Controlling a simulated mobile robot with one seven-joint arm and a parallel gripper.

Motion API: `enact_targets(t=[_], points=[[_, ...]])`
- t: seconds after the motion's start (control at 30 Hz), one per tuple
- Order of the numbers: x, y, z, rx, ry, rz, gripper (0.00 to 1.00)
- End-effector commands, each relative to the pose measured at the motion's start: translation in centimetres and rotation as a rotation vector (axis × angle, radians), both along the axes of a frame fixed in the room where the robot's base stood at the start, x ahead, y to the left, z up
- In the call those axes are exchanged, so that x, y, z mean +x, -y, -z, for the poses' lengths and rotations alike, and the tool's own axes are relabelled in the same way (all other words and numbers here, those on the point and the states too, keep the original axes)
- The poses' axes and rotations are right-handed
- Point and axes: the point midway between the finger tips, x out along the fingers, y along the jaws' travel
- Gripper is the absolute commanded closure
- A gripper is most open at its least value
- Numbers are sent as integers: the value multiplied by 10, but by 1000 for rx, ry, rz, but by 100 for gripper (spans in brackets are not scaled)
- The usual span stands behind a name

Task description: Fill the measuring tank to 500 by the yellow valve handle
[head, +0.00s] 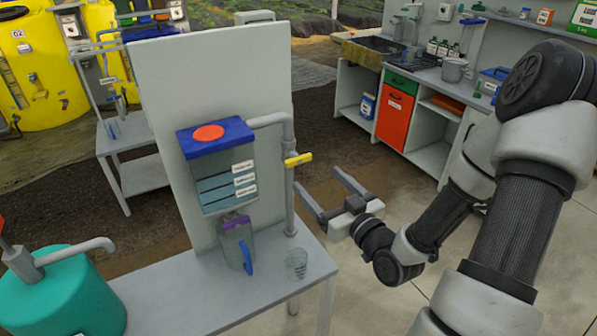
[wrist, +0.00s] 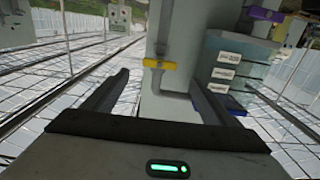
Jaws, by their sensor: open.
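The measuring tank (head: 211,166) is a clear box with a blue lid and an orange-red cap, mounted on a grey panel. Three white labels sit on its front; their print is too small to read, and I cannot tell the liquid level. The yellow valve handle (head: 298,160) lies crosswise on the vertical grey pipe right of the tank. My gripper (head: 317,178) is open and empty, its fingers pointing at the pipe, apart from the handle. In the wrist view, which looks upside down, the yellow handle (wrist: 160,65) shows between the fingers, beyond them; the tank (wrist: 230,72) is to the right.
Below the tank, a clear jug (head: 236,246) with a blue handle and a small clear cup (head: 297,263) stand on the grey bench (head: 205,301). A teal container (head: 62,295) is at the left. Open floor lies right of the bench.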

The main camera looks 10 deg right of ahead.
Motion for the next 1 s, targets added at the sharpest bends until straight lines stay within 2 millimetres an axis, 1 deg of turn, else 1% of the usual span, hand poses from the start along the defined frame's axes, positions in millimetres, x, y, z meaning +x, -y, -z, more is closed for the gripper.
enact_targets(t=[0.03,0.2,0.5,0.53,0.57,0.8,0.9,1.0], points=[[3,2,9,-6,3,2,22],[13,0,8,-6,4,1,22],[24,-7,7,-5,2,4,22],[27,-9,4,-4,0,3,22],[33,-11,-1,0,0,1,22],[75,-24,0,2,-2,2,22],[89,-29,0,2,-2,1,22],[99,-32,0,0,-2,2,22]])
